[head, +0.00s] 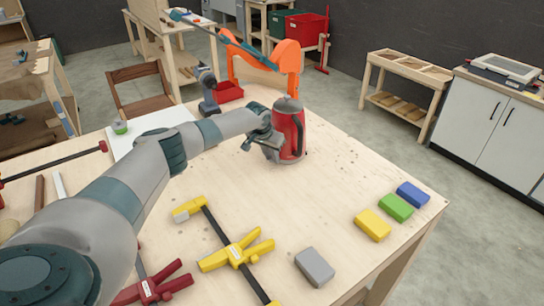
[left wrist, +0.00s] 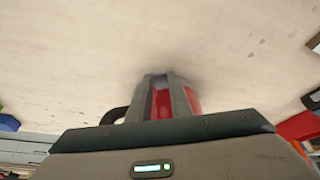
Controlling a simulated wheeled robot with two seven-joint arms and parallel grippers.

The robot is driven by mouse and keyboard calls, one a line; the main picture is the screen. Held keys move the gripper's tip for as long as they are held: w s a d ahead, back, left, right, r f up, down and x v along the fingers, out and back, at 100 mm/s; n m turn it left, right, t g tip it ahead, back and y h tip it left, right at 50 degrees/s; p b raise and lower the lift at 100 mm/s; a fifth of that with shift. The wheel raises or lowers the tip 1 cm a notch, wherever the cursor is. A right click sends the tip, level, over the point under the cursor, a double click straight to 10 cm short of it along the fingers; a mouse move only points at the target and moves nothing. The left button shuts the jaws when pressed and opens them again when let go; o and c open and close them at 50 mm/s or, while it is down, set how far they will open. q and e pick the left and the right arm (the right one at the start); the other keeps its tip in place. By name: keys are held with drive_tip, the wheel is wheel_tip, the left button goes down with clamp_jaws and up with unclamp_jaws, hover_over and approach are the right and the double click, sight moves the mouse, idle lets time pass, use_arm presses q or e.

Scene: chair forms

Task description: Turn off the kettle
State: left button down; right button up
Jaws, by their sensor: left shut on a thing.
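The red kettle (head: 289,128) with a grey lid stands upright on the wooden table (head: 330,200). Its dark handle faces right in the head view. My left gripper (head: 268,142) is at the kettle's near left side, low on its body. In the left wrist view the gripper (left wrist: 168,95) is shut, with red of the kettle (left wrist: 192,100) showing between and beside the fingers. The exact part between the fingertips and the kettle's switch are hidden. My right gripper is not in view.
Yellow (head: 236,252) and red (head: 152,290) clamps lie at the front. A grey block (head: 315,267) and yellow (head: 372,224), green (head: 396,207) and blue (head: 413,194) blocks lie to the right. A drill (head: 208,90) and an orange tool (head: 285,56) stand behind. Table right of the kettle is clear.

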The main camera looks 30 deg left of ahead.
use_arm(q)
drive_tip(key=shift+w+r+g+b, duration=0.1)
drive_tip(key=shift+w+g+b, duration=0.3)
drive_tip(key=shift+b, duration=0.6)
drive_tip(key=shift+s+r+g, duration=0.1)
drive_tip(key=shift+g, duration=0.3)
drive_tip(key=c, duration=1.6)
unclamp_jaws()
drive_tip(key=shift+r, duration=0.2)
drive_tip(key=b+v, duration=0.4)
drive_tip(key=v, duration=1.3)
drive_tip(key=shift+s+r, duration=0.1)
